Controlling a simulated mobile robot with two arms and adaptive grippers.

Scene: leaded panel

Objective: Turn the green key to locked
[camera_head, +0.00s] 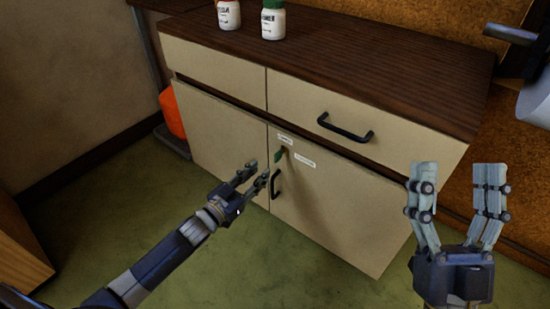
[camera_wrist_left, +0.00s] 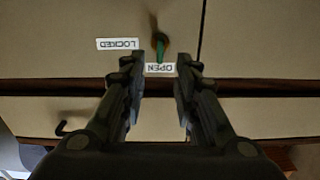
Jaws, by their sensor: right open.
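The green key (camera_head: 279,155) sits in a lock on the cream cabinet door (camera_head: 325,205), below the drawer. In the left wrist view, which is upside down, the green key (camera_wrist_left: 160,47) points at the OPEN label (camera_wrist_left: 160,68). The LOCKED label (camera_wrist_left: 117,44) is to one side of it. My left gripper (camera_head: 260,169) is open and empty, in front of the doors and just short of the key. In its wrist view the fingers (camera_wrist_left: 160,70) stand apart, with the key beyond and between their tips. My right gripper (camera_head: 457,172) is open and empty, far right of the key.
A black door handle (camera_head: 275,184) is close to my left gripper, below the key. A black drawer handle (camera_head: 345,129) is above right. Two bottles, one red-lettered (camera_head: 229,15) and one green-capped (camera_head: 273,22), stand on the dark wooden top (camera_head: 350,65). Green floor (camera_head: 250,260) is clear.

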